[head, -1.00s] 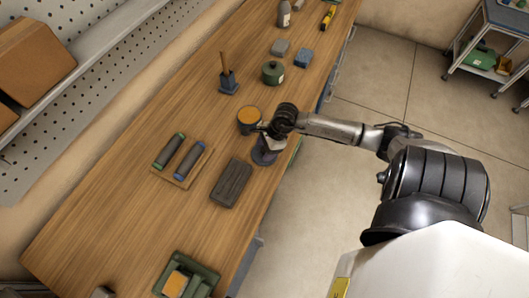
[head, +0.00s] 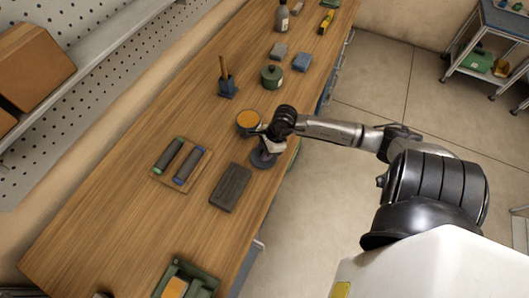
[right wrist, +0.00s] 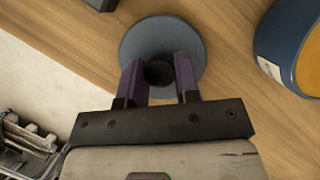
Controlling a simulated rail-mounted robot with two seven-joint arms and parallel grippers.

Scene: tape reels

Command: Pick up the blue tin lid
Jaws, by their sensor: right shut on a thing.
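The blue tin lid is a round blue-grey disc (head: 262,159) with a dark round knob in the middle, at the right edge of the wooden bench. It also shows in the right wrist view (right wrist: 135,43), flat side towards the camera. My right gripper (head: 267,148) is over it, and in the right wrist view its two purple fingers (right wrist: 159,72) are on either side of the knob, shut on it. I cannot tell whether the lid is touching the bench or just above it. My left gripper is not in view.
A blue tin with an orange top (head: 249,120) stands close beside the lid. A dark ribbed block (head: 230,187) and a wooden tray with two rollers (head: 179,163) lie nearer. A green pot (head: 272,77) stands farther back. Bare bench lies left of the tin.

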